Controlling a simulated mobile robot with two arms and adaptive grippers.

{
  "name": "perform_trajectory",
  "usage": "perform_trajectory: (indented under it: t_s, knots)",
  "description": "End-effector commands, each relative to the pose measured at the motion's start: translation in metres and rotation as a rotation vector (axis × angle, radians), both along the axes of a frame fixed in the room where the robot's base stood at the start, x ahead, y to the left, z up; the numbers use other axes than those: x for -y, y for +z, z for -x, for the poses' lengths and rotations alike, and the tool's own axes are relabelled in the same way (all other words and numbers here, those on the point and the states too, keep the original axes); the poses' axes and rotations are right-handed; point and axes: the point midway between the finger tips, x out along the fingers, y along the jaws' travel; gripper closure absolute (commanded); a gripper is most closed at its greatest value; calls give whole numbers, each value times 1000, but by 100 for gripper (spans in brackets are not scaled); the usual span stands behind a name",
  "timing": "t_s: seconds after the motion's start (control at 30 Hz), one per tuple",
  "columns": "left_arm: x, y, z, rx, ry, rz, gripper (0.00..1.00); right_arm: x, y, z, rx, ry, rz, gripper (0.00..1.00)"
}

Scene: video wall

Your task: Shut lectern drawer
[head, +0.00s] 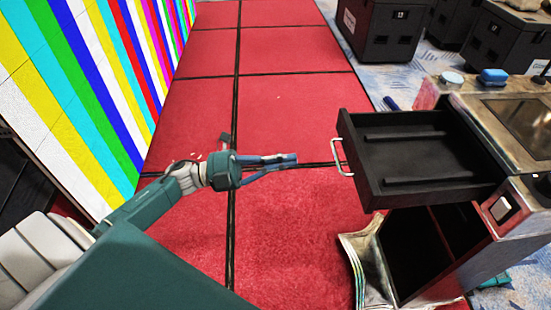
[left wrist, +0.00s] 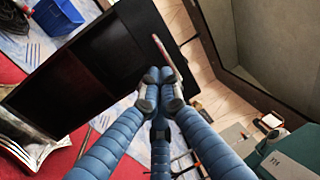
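The lectern (head: 505,115) stands at the right of the head view. Its black drawer (head: 415,155) is pulled well out toward the left, with a pale bar handle (head: 341,157) on its front. My left gripper (head: 296,160) is left of the handle, with its fingers together, empty and apart from the handle. In the left wrist view the blue fingertips (left wrist: 160,78) meet, and the handle (left wrist: 167,56) shows just beyond them against the dark drawer (left wrist: 98,65). My right gripper is not in view.
A striped video wall (head: 95,80) stands at the left. Black cases (head: 383,32) stand at the back. The floor left of the drawer is clear.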

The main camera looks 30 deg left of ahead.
Motion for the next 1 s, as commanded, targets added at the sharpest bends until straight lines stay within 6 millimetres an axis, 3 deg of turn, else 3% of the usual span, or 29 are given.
perform_trajectory:
  t_s: [0.2,0.4,1.0]
  knots:
    - [38,12,-25,2,0,3,100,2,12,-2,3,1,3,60]
    - [60,15,-40,-2,3,2,100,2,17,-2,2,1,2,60]
    - [70,14,-47,-2,2,1,100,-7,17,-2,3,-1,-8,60]
